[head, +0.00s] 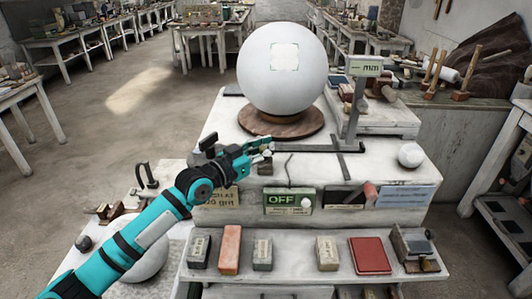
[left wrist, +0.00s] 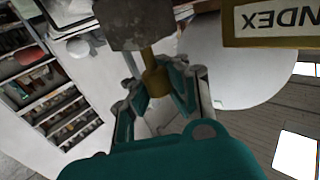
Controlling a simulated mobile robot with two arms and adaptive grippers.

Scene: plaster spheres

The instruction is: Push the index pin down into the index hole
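The index pin (left wrist: 156,76) is a short brass-coloured peg below a grey block (left wrist: 124,24) in the left wrist view. My left gripper (left wrist: 157,92) is at the pin, with one finger on each side of it. Its fingers look apart, and I cannot tell whether either touches the pin. In the head view my left gripper (head: 266,147) is at the front left of the white bench, below the big white sphere (head: 281,69). The index hole is not clearly visible. My right gripper is not in view.
The sphere rests on a round wooden base (head: 281,122). To its right stands a gauge post with a mm display (head: 366,66). A green OFF sign (head: 290,201) is on the bench front. Blocks, including a red one (head: 369,255), lie on the lower shelf.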

